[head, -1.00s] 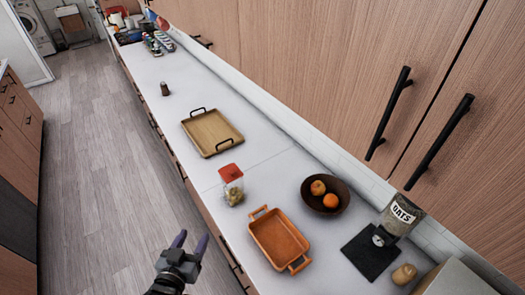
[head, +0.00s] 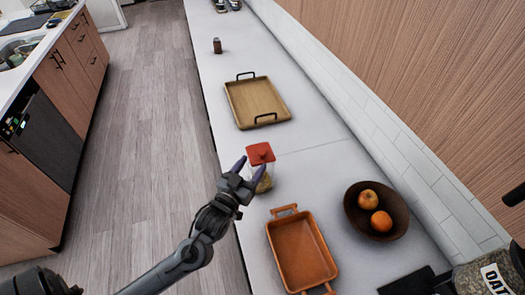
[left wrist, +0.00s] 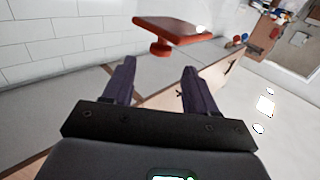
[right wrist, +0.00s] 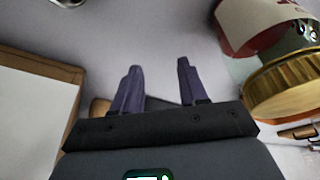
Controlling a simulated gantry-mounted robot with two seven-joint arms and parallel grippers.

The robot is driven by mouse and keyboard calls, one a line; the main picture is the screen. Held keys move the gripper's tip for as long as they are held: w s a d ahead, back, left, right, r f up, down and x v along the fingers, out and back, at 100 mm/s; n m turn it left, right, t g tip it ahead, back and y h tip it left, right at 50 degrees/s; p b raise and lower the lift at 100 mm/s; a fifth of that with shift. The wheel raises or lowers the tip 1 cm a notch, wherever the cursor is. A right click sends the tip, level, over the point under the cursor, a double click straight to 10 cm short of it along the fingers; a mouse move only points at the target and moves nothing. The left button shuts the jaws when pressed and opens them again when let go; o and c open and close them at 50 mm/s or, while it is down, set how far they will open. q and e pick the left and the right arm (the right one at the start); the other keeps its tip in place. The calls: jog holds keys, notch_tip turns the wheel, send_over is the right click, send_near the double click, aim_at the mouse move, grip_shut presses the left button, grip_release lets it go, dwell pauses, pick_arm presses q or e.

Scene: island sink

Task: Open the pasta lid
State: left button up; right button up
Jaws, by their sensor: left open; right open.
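The pasta jar (head: 264,183) is a clear container with a red lid (head: 261,153), standing on the white counter near its left edge. The lid sits on the jar. In the left wrist view the red lid (left wrist: 182,27) with its round knob shows at the top, beyond the fingertips.
An orange baking dish (head: 302,250) lies just in front of the jar. A brown bowl (head: 399,223) with fruit is to the right. A wooden tray (head: 256,101) lies behind. A gold-lidded jar (right wrist: 293,88) is close to my right gripper's right side.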

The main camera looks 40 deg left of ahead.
aim_at(260, 155)
pick_arm(q)
jog(key=x, duration=0.7)
jog(key=shift+w, duration=0.15)
jog(key=shift+c, duration=0.3)
grip_shut()
